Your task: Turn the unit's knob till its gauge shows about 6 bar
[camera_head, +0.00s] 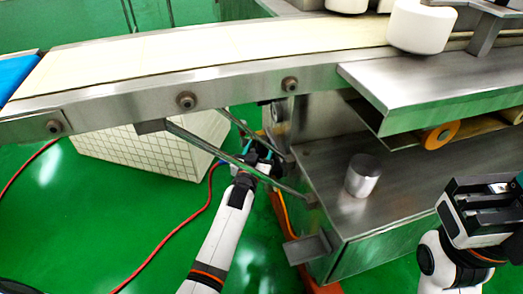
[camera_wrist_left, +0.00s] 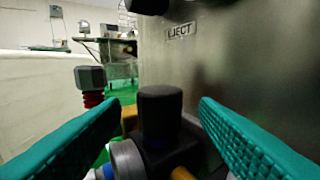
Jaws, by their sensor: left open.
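The unit's black knob (camera_wrist_left: 160,112) stands upright in the left wrist view, on a dark body beside the machine's steel wall. A round metal-rimmed part (camera_wrist_left: 127,158), which looks like the gauge, sits at its lower left; its face is turned away and no reading shows. My left gripper (camera_head: 259,157) is open beneath the conveyor. Its teal fingers lie on either side of the knob in the wrist view, with gaps visible on both sides. In the head view the knob and gauge are hidden or too small to tell. My right gripper (camera_head: 488,204) is at the right; its jaw opening is unclear.
The conveyor (camera_head: 200,75) runs above my left gripper, with a slanted metal brace (camera_head: 220,153) close by. A metal cylinder (camera_head: 362,175) stands on the steel shelf (camera_head: 330,160). An EJECT label (camera_wrist_left: 181,31) is on the wall. A red hose (camera_head: 190,222) crosses the green floor.

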